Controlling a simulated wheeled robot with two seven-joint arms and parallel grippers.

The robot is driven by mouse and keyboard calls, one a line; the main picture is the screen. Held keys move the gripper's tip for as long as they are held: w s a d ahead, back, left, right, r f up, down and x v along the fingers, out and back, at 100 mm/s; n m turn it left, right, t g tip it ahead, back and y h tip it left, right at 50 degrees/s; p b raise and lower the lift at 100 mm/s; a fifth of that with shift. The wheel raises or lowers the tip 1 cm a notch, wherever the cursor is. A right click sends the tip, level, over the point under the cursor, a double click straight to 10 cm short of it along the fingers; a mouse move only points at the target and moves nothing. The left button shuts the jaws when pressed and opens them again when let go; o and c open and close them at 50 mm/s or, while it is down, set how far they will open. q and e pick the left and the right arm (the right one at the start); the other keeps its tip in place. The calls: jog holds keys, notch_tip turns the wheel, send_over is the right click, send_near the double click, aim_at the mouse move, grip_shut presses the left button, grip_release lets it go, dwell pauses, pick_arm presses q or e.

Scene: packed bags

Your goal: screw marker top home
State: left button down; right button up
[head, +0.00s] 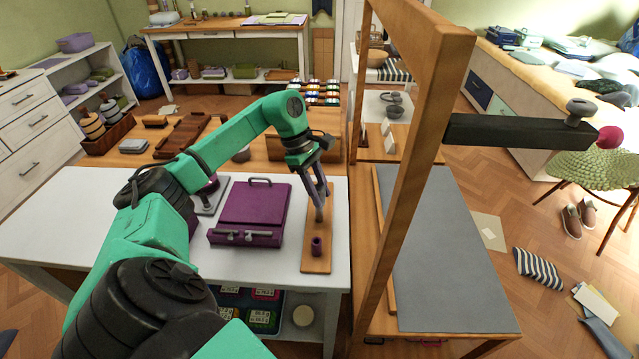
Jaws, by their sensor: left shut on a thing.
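A narrow wooden board (316,262) lies on the white table. A short purple cylinder (316,247) stands upright on it near its front end. My left gripper (320,203) points down over the board's far half, behind the purple cylinder and apart from it. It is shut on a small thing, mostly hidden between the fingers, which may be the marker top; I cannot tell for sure. Whether that thing touches a marker below is too small to tell. My right gripper is out of view.
A purple case (252,212) with a handle lies just left of the board. A tall wooden frame (400,190) and a grey-topped table (445,255) stand to the right. The white table (75,205) has free room at its left.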

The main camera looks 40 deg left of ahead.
pick_arm(q)
jog(key=shift+m, duration=0.7)
jog(key=shift+r+m+g, duration=0.2)
jog(key=shift+m+g, duration=0.3)
jog(key=shift+m, duration=0.1)
jog(key=shift+f+m+g, duration=0.15)
jog(key=shift+m+g, duration=0.25)
jog(key=shift+m, duration=0.7)
jog(key=c, duration=0.7)
grip_release()
